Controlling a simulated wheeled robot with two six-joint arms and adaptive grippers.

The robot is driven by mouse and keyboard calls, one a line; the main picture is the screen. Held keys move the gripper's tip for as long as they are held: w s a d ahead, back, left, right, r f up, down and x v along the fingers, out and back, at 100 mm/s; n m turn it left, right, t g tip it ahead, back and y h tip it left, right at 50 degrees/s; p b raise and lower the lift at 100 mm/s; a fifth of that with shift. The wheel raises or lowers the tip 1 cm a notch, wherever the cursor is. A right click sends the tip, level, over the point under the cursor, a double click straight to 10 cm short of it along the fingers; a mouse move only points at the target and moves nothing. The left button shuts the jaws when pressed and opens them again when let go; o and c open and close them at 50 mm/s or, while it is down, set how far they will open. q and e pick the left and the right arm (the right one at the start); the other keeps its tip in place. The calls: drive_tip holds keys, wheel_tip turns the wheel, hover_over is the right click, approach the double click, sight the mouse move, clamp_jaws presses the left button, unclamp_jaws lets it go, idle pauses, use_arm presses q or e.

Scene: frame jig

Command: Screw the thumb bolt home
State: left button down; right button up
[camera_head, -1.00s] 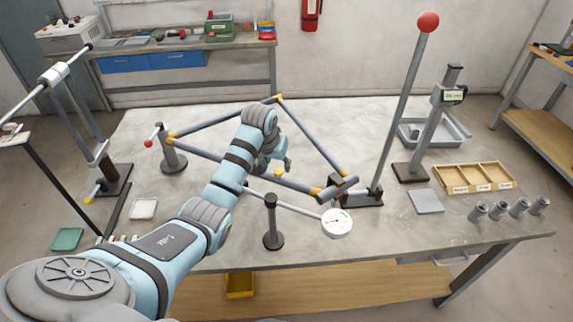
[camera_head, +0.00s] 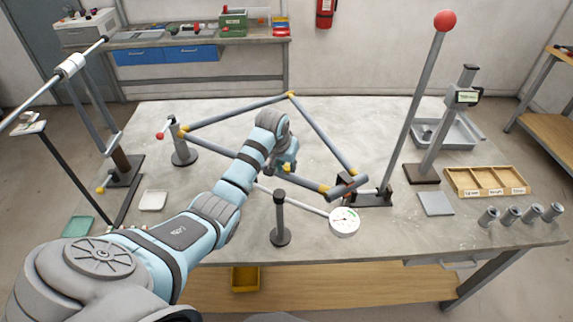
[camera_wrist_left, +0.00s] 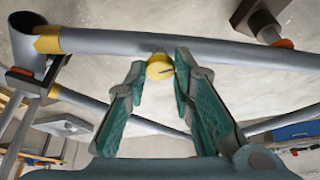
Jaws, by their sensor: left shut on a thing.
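The thumb bolt, with a round yellow head (camera_wrist_left: 160,67), sits against the grey tube of the frame (camera_wrist_left: 225,50). In the left wrist view a dark mark crosses its head. My left gripper (camera_wrist_left: 160,66) has its green fingers closed on either side of the head and is shut on it. In the head view my left gripper (camera_head: 287,166) is small and partly covered by its own wrist, at the near tube of the triangular frame (camera_head: 322,140). How deep the bolt sits cannot be told. My right gripper is not in view.
A dial gauge (camera_head: 344,222) and a dark post (camera_head: 281,222) stand in front of the frame. A tall lever with a red ball (camera_head: 445,21) rises at its right. A wooden tray (camera_head: 452,184) and several grey cylinders lie farther right.

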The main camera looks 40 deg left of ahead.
use_arm(q)
drive_tip(key=shift+a+m, duration=0.1)
drive_tip(key=shift+m, duration=0.4)
drive_tip(key=m, duration=0.1)
drive_tip(key=m+h, duration=0.1)
drive_tip(key=m, duration=0.1)
drive_tip(key=m+h, duration=0.1)
drive_tip(key=shift+a+m, duration=0.25)
drive_tip(key=shift+m, duration=0.05)
drive_tip(key=m, duration=0.1)
drive_tip(key=m+h, duration=0.1)
drive_tip(key=shift+w+a+m+b, duration=0.1)
drive_tip(key=shift+w+m+b, duration=0.05)
drive_tip(key=shift+m+b, duration=0.2)
drive_tip(key=shift+w+f+m+g+h+b, duration=0.15)
drive_tip(key=shift+m+g+h+b, duration=0.4)
drive_tip(key=shift+m+b, duration=0.6)
drive_tip(key=shift+a+m+g+h+b, duration=0.1)
drive_tip(key=shift+m+g+h+b, duration=0.3)
drive_tip(key=shift+m+b, duration=1.1)
drive_tip(key=c, duration=1.3)
unclamp_jaws()
drive_tip(key=shift+c, duration=0.2)
